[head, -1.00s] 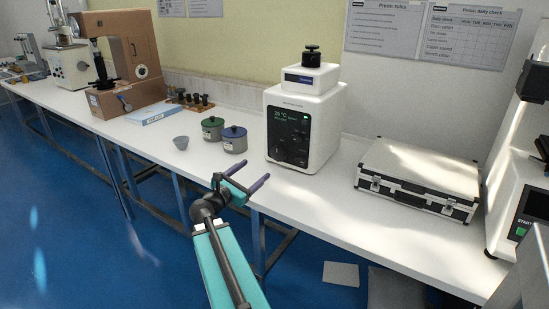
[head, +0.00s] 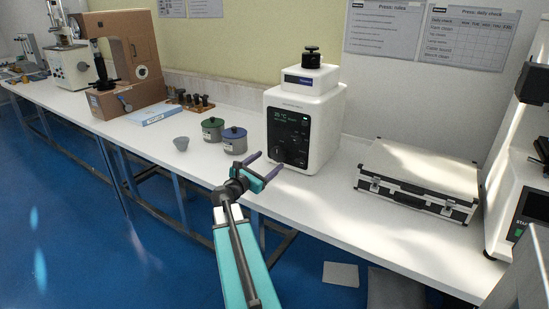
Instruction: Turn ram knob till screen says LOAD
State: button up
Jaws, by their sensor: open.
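The white press (head: 322,125) stands on the bench near the middle. Its dark front panel has a small screen (head: 290,116) with green text that seems to read about 25 °C; the smaller text is too small to read. A round black knob (head: 277,153) sits low on the panel's left side. Another black knob (head: 311,57) stands on top of the press. No label shows which is the ram knob. My gripper (head: 269,161) is open and empty, its purple fingers pointing at the lower front panel. Its fingertips are close to the low knob; contact cannot be told.
A silver case (head: 418,178) lies to the right. The bench front between press and case is clear.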

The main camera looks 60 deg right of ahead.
aim_at(277, 154)
jog(key=shift+d, duration=2.7)
jog(key=shift+c, duration=0.4)
